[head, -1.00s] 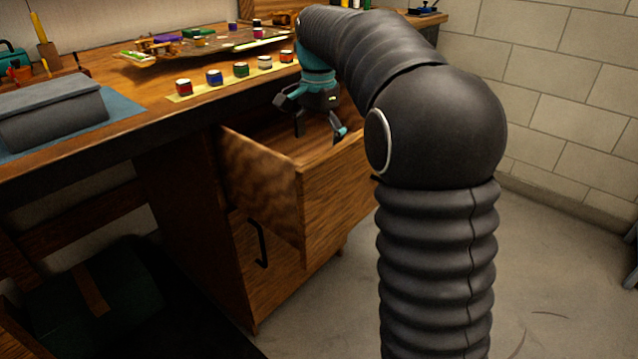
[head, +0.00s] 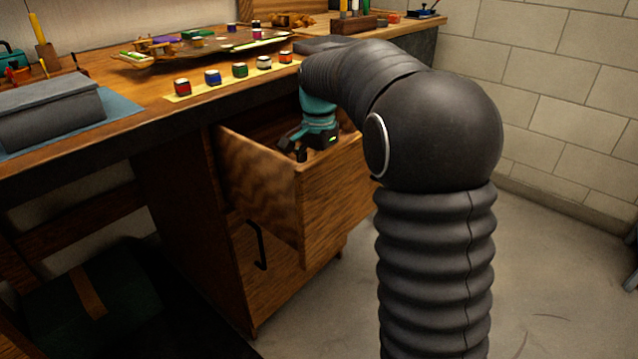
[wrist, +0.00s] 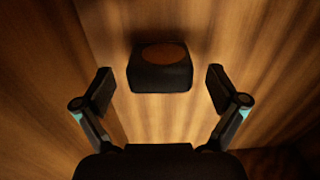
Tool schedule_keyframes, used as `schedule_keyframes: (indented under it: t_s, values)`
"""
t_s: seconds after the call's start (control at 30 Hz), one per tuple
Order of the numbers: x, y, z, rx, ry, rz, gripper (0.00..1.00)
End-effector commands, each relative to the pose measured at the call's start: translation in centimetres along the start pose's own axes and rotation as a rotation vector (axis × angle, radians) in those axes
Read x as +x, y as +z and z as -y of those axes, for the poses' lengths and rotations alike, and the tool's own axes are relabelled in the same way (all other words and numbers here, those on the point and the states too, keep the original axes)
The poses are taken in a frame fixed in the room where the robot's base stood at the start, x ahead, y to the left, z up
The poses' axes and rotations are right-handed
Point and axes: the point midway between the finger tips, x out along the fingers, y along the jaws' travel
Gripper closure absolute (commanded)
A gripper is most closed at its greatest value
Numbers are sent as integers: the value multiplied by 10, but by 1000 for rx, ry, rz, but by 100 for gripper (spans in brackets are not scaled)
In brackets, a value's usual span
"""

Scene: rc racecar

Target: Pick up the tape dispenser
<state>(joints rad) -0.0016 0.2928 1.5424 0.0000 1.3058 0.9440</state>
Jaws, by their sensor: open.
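A small dark block-shaped object with a brownish round patch on top, which looks like the tape dispenser (wrist: 160,78), lies on the wooden drawer floor in the wrist view. My gripper (wrist: 160,90) is open, with one finger on each side of the object and a visible gap on both sides. In the head view my gripper (head: 303,150) is down inside the open drawer (head: 335,190). The drawer walls hide the fingertips and the object there.
The drawer's side wall (head: 258,185) and front stand close around my gripper. The desk top (head: 130,95) overhangs the drawer's back. On it are several small paint jars (head: 240,70), a grey box (head: 50,112) and a cluttered tray (head: 205,47).

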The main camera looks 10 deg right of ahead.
Motion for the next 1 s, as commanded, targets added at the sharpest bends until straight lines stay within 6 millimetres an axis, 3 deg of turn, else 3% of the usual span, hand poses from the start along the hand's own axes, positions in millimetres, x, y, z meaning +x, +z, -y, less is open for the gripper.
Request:
schedule_keyframes:
  t_s: [0.07,0.3,0.37,0.4,0.67,1.0]
  values:
    - [0,0,0,0,0,0,9]
    - [0,0,0,0,0,0,69]
    - [0,0,0,0,1,0,70]
    - [0,0,0,0,0,0,76]
    - [-5,0,0,0,-1,0,76]
    - [-64,-1,1,0,-3,-2,76]
